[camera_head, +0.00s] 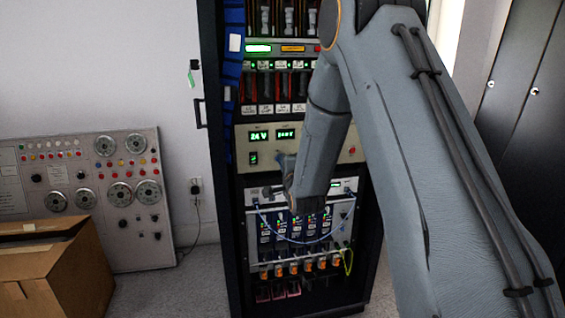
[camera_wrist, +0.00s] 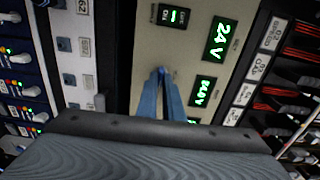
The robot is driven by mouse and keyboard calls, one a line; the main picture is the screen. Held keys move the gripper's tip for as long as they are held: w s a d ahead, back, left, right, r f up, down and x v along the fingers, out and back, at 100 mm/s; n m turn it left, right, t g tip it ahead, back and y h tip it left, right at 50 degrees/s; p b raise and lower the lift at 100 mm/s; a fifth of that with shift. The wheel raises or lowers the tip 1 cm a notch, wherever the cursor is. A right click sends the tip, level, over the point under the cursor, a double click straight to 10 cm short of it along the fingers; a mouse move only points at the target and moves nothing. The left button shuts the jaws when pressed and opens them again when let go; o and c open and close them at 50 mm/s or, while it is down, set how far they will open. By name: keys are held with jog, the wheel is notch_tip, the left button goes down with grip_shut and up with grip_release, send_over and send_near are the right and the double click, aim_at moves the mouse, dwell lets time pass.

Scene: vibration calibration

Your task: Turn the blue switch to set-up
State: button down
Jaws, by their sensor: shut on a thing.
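The beige power panel (camera_head: 345,150) is in the middle of the black rack, with green 24V digits and a second green display. In the wrist view this panel (camera_wrist: 195,62) appears turned on its side. My gripper (camera_wrist: 161,72) reaches the panel face with its two narrow blue fingers converging to a point. It is shut on the small blue switch there, which the fingertips mostly hide; its setting cannot be read. In the head view my gripper (camera_head: 281,158) is at the panel below the displays, partly hidden by my wrist.
A green-lit rocker switch (camera_wrist: 173,15) is close by on the same panel. Rows of red-handled parts (camera_head: 275,88) are above, and blue modules with cables (camera_head: 290,228) are below. A cardboard box (camera_head: 60,275) and a grey control board (camera_head: 90,190) stand at left.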

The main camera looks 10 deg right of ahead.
dwell(0.4)
jog(key=c, duration=1.9)
grip_release()
jog(key=shift+s, duration=0.1)
jog(key=s, duration=0.7)
jog(key=shift+s, duration=0.35)
